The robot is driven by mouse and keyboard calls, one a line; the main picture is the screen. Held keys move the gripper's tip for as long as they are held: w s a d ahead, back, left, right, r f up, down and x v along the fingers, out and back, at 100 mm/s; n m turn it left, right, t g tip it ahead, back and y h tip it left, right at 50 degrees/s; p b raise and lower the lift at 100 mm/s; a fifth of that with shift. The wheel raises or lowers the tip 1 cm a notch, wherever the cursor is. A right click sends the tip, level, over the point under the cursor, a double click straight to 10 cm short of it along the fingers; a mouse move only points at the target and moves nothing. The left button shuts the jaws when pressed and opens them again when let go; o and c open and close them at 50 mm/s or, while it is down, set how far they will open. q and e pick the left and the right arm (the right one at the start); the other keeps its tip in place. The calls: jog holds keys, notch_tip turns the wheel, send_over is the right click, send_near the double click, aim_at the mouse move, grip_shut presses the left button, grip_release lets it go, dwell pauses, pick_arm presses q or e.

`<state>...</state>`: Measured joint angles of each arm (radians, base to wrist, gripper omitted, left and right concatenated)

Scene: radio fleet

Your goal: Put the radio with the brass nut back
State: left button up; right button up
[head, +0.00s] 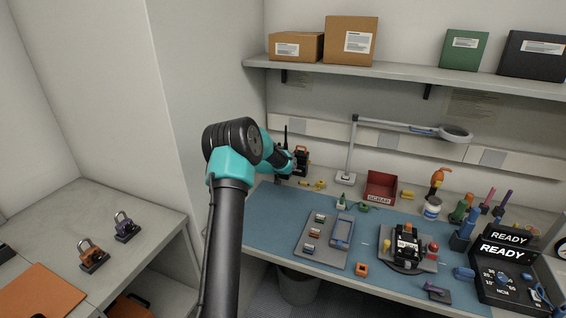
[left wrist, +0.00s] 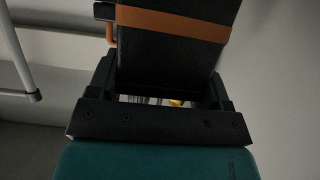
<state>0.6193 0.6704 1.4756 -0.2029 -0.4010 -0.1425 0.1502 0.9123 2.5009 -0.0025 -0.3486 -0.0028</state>
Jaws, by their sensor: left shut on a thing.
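My left gripper (head: 286,166) is at the back left of the blue mat, partly hidden by its own wrist. It is shut on a black radio with an orange band (left wrist: 175,50), which fills the upper middle of the left wrist view between the jaws. In the head view a thin dark antenna (head: 286,135) rises beside the gripper. A black and orange body (head: 301,157) stands just right of it; I cannot tell whether it is the held radio or another. No brass nut can be made out. My right gripper is not in view.
A black unit (head: 406,243) sits on a grey fixture on the mat (head: 268,222). A grey tray (head: 311,250) holds small parts. A red scrap bin (head: 381,186), a lamp (head: 351,150) and several bottles stand behind. A shelf (head: 400,76) hangs above.

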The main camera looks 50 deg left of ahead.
pick_arm(q)
jog(key=shift+w+a, duration=0.35)
jog(key=shift+a, duration=0.1)
jog(key=shift+w+a, duration=0.1)
jog(key=shift+w+a+f, duration=0.1)
jog(key=shift+a+f, duration=0.05)
jog(key=shift+f, duration=1.65)
jog(key=shift+f, duration=0.15)
jog(key=o, duration=1.6)
jog(key=shift+c, duration=0.2)
